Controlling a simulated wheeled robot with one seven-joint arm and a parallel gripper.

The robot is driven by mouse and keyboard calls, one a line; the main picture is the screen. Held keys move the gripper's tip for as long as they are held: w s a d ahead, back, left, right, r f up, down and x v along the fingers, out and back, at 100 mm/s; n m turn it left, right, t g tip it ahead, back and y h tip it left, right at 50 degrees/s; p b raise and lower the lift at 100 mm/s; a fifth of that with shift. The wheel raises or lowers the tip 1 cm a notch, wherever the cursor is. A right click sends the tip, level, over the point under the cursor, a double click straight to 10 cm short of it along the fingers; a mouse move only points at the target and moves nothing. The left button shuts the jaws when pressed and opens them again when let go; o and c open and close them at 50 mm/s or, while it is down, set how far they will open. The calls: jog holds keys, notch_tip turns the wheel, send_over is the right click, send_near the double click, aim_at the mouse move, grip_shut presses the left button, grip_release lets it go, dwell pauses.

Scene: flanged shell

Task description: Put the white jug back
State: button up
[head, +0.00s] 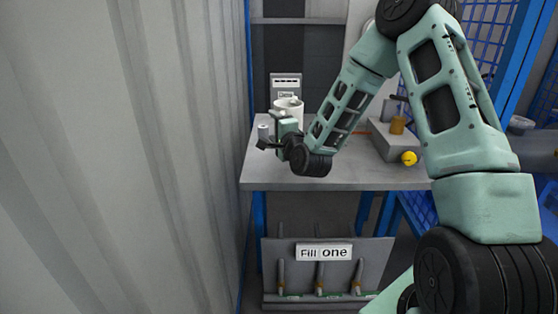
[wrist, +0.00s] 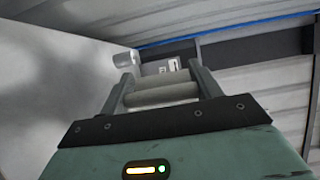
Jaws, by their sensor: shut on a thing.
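The white jug (head: 289,106) is at the back left of the grey workbench, partly hidden behind my gripper (head: 272,142). In the wrist view my gripper (wrist: 165,84) has its two dark fingers on either side of a pale rounded body, the jug (wrist: 160,92), and is shut on it. The jug's lower part is hidden in the head view, so I cannot tell whether it touches the bench.
A grey box with a label (head: 286,84) stands behind the jug. A small grey cylinder (head: 263,131) is left of it. A grey block (head: 388,140), an orange-brown cylinder (head: 397,125) and a yellow ball (head: 409,158) are at the right. A "Fill one" rack (head: 324,252) stands below the bench (head: 330,178).

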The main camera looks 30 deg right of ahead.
jog(key=shift+f, duration=3.8)
jog(key=shift+f+b, duration=0.2)
jog(key=shift+b, duration=0.15)
jog(key=o, duration=1.5)
jog(key=shift+c, duration=0.2)
jog(key=shift+r, duration=0.1)
jog(key=shift+r, duration=0.2)
jog(key=s+a, duration=0.2)
jog(key=s, duration=1)
jog(key=shift+p, duration=0.3)
jog(key=shift+w+f, duration=0.1)
